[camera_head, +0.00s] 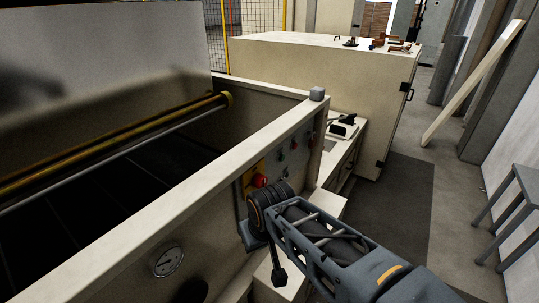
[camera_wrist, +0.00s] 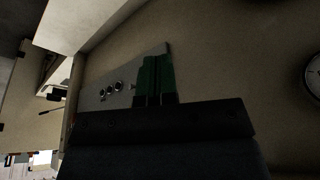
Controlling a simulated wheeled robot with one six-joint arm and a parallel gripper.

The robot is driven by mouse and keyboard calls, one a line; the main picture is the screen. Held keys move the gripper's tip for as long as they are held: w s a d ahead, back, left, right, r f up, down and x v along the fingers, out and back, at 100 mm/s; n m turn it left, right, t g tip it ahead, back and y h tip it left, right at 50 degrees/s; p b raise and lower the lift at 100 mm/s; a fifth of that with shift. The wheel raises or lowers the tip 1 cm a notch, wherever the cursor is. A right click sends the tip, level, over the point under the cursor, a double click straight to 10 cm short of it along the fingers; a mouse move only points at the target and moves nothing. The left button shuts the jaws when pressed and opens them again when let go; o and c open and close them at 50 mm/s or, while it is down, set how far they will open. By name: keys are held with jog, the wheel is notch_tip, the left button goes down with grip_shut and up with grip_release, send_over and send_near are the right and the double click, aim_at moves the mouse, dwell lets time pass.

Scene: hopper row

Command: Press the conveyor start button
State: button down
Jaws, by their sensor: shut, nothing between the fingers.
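The control panel (camera_head: 297,138) is on the side wall of the hopper in the head view, with several small buttons and knobs. A red round button (camera_head: 260,181) on a yellow plate sits at the panel's near end, just above my wrist. In the wrist view the grey panel (camera_wrist: 135,72) shows a few dark round controls (camera_wrist: 110,89) left of my gripper (camera_wrist: 155,60). My gripper's green fingers are together and empty, pointing at the panel; contact cannot be told. My arm hides the fingers in the head view. Which control is the conveyor start button cannot be read.
A round gauge (camera_head: 167,260) is on the same wall, nearer; it also shows in the wrist view (camera_wrist: 314,74). The hopper's pale rim (camera_head: 190,182) runs above the panel. A large beige cabinet (camera_head: 310,68) stands beyond.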

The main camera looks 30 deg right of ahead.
aim_at(282, 158)
jog(key=w+d+r+m+t+y+p, duration=0.1)
jog(key=w+d+r+m+y+p, duration=0.25)
jog(key=w+d+m+p, duration=0.5)
jog(key=w+d+f+m+t+p, duration=0.1)
jog(key=w+d+m+t, duration=0.1)
jog(key=d+m, duration=0.4)
jog(key=w+d+m+t+p, duration=0.1)
jog(key=d+m, duration=0.5)
jog(key=d, duration=0.6)
jog(key=shift+w+d+f+t+h, duration=0.2)
jog(key=shift+w+f+t+h, duration=0.15)
jog(key=shift+w+t+h, duration=0.2)
jog(key=w+a+p, duration=0.1)
jog(key=w+a, duration=0.3)
jog(key=w, duration=0.4)
jog(key=shift+a, duration=0.15)
dwell(0.8)
